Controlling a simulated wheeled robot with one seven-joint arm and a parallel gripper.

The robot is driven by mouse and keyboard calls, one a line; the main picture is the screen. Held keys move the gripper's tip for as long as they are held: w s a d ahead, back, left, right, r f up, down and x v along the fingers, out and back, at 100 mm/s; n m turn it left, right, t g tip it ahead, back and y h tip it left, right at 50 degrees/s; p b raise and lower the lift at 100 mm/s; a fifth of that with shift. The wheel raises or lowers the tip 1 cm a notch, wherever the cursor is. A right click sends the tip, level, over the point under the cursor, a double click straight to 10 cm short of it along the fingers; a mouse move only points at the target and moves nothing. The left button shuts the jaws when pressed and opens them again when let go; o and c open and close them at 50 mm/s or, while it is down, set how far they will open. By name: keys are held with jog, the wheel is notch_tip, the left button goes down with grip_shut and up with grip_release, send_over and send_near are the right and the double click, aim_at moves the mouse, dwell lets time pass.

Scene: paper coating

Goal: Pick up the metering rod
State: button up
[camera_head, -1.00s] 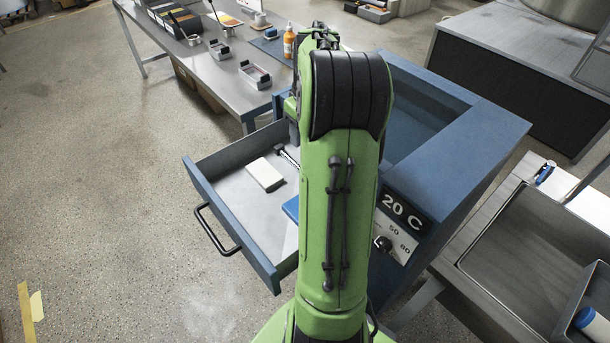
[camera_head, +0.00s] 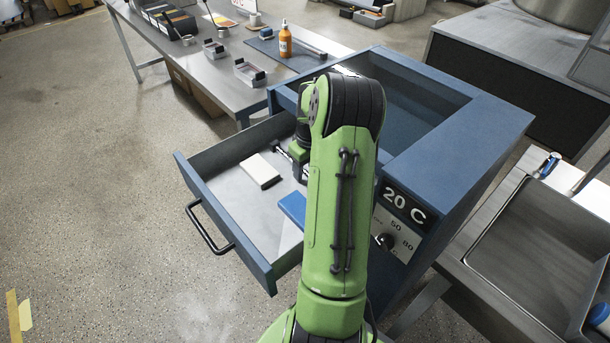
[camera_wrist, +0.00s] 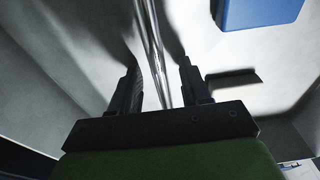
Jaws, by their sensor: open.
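The metering rod (camera_wrist: 152,35) is a thin shiny metal bar in the open drawer (camera_head: 225,222). In the wrist view it runs from the top edge down between my two fingers. Its lower end is hidden behind my gripper's body. My gripper (camera_wrist: 158,66) is open, with one black finger on each side of the rod; I cannot tell whether either touches it. In the head view a dark and silver piece, possibly the rod's end, shows by my gripper, which is mostly hidden behind my arm.
A white block (camera_head: 261,171) and a blue block (camera_head: 292,207) lie in the drawer, the blue one right of my fingers in the wrist view. Drawer walls and the blue cabinet (camera_head: 455,140) stand close around. A steel bench (camera_head: 215,75) with trays and an orange bottle (camera_head: 285,43) is behind.

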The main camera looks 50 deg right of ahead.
grip_shut()
jog(key=shift+r, duration=0.1)
dwell(0.3)
